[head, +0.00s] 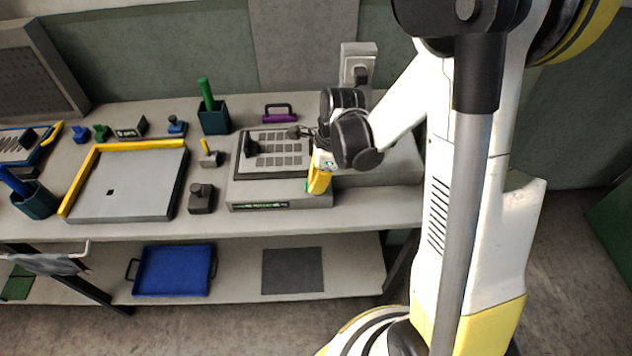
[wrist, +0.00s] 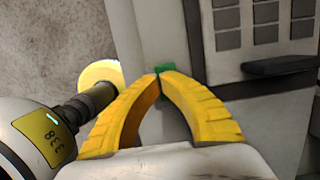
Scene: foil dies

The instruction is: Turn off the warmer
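A grey machine with a grid of dark squares on top (head: 278,155) stands on the bench and appears to be the warmer. Its front face carries a green-lit strip (head: 260,206). My gripper (head: 316,188) is at the right end of that front edge, fingers pointing down. In the wrist view, my yellow fingers (wrist: 158,76) meet at the tips and hold nothing I can see. A small green piece (wrist: 165,69) shows right at the fingertips, partly hidden by them. I cannot tell whether they touch it.
A grey tray with yellow edges (head: 126,211) and a black-knobbed block (head: 201,198) stand left of the machine. A teal cup with a green handle (head: 213,117) and a purple holder (head: 280,118) are behind. A blue tray (head: 173,270) lies on the lower shelf.

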